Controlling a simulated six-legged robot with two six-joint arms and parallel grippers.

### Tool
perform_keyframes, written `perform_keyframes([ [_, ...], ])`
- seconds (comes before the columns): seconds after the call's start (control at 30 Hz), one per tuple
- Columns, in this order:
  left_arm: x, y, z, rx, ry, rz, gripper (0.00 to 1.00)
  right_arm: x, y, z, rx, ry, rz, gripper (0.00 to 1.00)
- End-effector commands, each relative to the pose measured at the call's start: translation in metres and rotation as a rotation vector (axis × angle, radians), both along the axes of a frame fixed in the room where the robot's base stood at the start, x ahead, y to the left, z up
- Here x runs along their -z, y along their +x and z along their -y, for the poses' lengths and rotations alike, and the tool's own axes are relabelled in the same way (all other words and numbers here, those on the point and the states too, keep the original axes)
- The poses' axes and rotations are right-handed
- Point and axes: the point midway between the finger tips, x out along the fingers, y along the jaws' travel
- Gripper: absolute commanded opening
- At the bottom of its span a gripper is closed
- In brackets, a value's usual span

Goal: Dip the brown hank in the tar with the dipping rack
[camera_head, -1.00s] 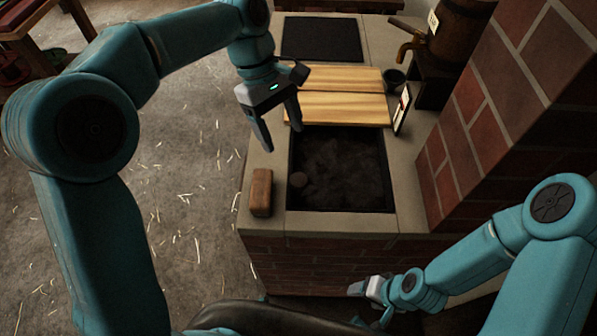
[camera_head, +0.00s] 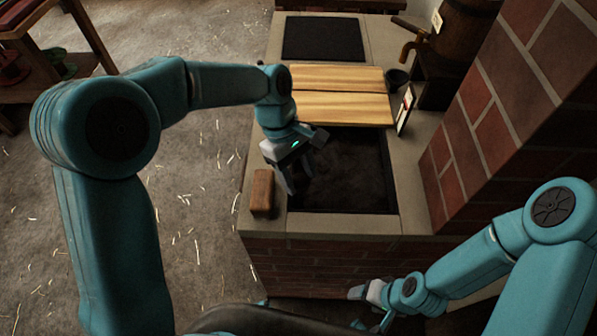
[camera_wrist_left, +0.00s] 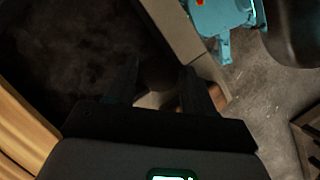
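The tar pit (camera_head: 348,180) is a dark rectangular basin set in a pale stone rim. My left gripper (camera_head: 298,180) points down over its near left part, fingers apart. In the left wrist view my left gripper (camera_wrist_left: 160,70) shows open, with a dim rounded dark brown thing (camera_wrist_left: 160,76) between or beyond the fingers; I cannot tell whether they touch it. A round knob stood in the tar at about this place and is now hidden in the head view. My right gripper (camera_head: 366,291) is low in front of the brick wall, its fingers unclear. I cannot make out a brown hank or the rack.
A brown block (camera_head: 262,191) lies on the rim left of the pit. Wooden boards (camera_head: 335,95) lie beyond it, with a dark mat (camera_head: 322,38) farther back. A small dark cup (camera_head: 397,80), a leaning card (camera_head: 404,110), a barrel (camera_head: 463,35) and a brick pillar (camera_head: 500,110) stand right.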

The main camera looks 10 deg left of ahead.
Motion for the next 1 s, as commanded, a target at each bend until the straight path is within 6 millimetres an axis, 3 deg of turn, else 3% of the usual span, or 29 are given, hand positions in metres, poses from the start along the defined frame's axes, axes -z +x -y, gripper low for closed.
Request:
perform_keyframes([
  [0.03,0.000,0.000,0.000,0.000,0.000,0.000,0.35,0.000,0.000,0.000,0.000,0.000,0.000,0.67],
  [0.13,0.000,0.000,0.000,0.000,0.000,0.000,0.03,0.000,0.000,0.000,0.000,0.000,0.000,0.67],
  [0.17,0.000,0.000,0.000,0.000,0.000,0.000,0.00,0.000,0.000,0.000,0.000,0.000,0.000,0.67],
  [0.37,-0.010,0.000,0.000,0.000,0.000,-0.001,0.00,-0.008,0.000,0.000,0.000,0.000,0.000,0.67],
  [0.73,-0.087,0.000,0.001,0.001,-0.002,-0.001,0.00,-0.070,0.000,0.000,0.000,0.000,0.000,0.67],
  [1.0,-0.091,0.001,0.001,-0.001,-0.003,0.001,0.00,-0.071,0.000,0.000,0.000,0.000,0.000,0.67],
])
